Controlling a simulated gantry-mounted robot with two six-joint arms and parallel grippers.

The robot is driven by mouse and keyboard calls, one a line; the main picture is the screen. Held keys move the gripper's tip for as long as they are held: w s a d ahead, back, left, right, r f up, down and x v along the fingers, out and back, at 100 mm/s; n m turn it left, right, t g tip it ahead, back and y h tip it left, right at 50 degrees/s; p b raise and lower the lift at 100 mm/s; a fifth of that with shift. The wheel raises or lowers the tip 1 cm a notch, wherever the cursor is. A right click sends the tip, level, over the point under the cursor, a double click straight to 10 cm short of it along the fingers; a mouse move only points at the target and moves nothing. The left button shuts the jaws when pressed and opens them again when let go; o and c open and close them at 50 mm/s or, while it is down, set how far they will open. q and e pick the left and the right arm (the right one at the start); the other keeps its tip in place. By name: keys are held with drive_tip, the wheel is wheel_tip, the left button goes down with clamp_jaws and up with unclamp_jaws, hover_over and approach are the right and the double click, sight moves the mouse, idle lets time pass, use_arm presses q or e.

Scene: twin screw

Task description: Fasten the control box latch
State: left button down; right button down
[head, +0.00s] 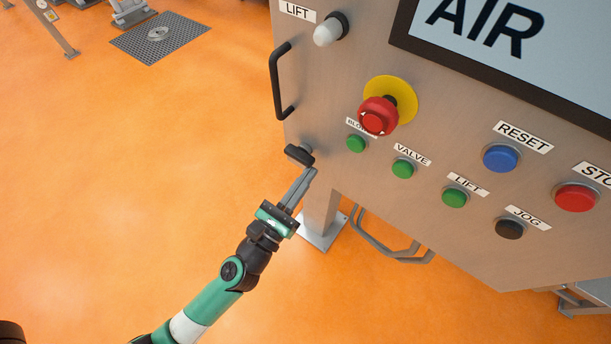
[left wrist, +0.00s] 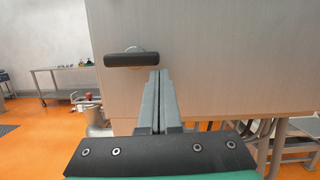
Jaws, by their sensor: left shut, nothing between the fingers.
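The control box (head: 340,100) is a large metal cabinet at the right of the head view. Its latch (head: 299,155) is a short black bar handle near the lower left corner of the front. In the left wrist view the latch (left wrist: 132,60) lies about level, left of the fingertips. My left gripper (head: 312,172) is shut and empty. Its fingertips are just below and right of the latch in the head view; I cannot tell if they touch it. In the left wrist view the shut fingers (left wrist: 160,75) point at the cabinet face. My right gripper is not in view.
A black pull handle (head: 279,82) stands out above the latch. A red emergency stop (head: 378,116) and several buttons, such as the green valve button (head: 403,168), are to the right. A metal leg (head: 320,212) stands below. Open orange floor (head: 130,180) is at the left.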

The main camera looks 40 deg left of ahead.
use_arm(q)
drive_tip(key=shift+f, duration=0.1)
drive_tip(key=shift+f+b, duration=0.4)
drive_tip(key=shift+b, duration=0.1)
drive_tip(key=s+d+f+b, duration=0.1)
drive_tip(key=s+f+b, duration=0.4)
drive_tip(key=s+b, duration=0.2)
drive_tip(key=v, duration=0.2)
drive_tip(key=shift+s, duration=0.4)
drive_tip(key=shift+a+r, duration=0.1)
drive_tip(key=shift+r, duration=0.05)
